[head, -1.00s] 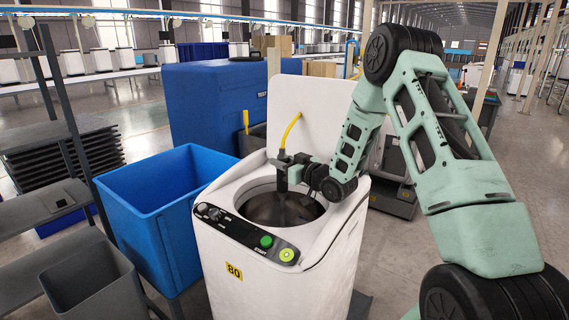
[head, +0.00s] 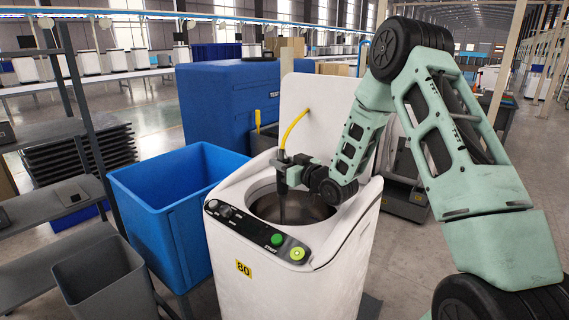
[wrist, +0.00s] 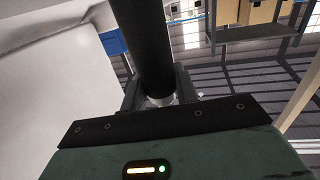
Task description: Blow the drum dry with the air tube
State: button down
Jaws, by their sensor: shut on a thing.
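The white top-loading washer (head: 288,262) stands in the middle of the head view with its lid (head: 318,118) raised. Its round metal drum (head: 300,212) is open at the top. My gripper (head: 286,168) is over the drum opening, shut on the dark air tube (head: 282,190). The tube points downward, with its lower end at or just inside the opening. A yellow hose (head: 293,127) rises from its top. In the wrist view the black tube (wrist: 145,45) stands between the fingers of my gripper (wrist: 160,95). The drum's bottom is hidden.
A blue bin (head: 170,215) stands left of the washer, with a grey bin (head: 98,283) in front of it. A large blue case (head: 215,105) is behind. Grey shelving (head: 60,195) is at the far left. Open floor shows at the right.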

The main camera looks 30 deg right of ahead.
jog(key=s+a+b, duration=0.1)
jog(key=s+a, duration=0.1)
jog(key=s, duration=0.1)
jog(key=shift+a, duration=0.2)
dwell(0.4)
jog(key=s, duration=0.1)
jog(key=s+d+b, duration=0.1)
jog(key=s, duration=0.1)
jog(key=shift+s+d, duration=0.2)
jog(key=shift+s, duration=0.1)
dwell(0.4)
jog(key=shift+d, duration=0.1)
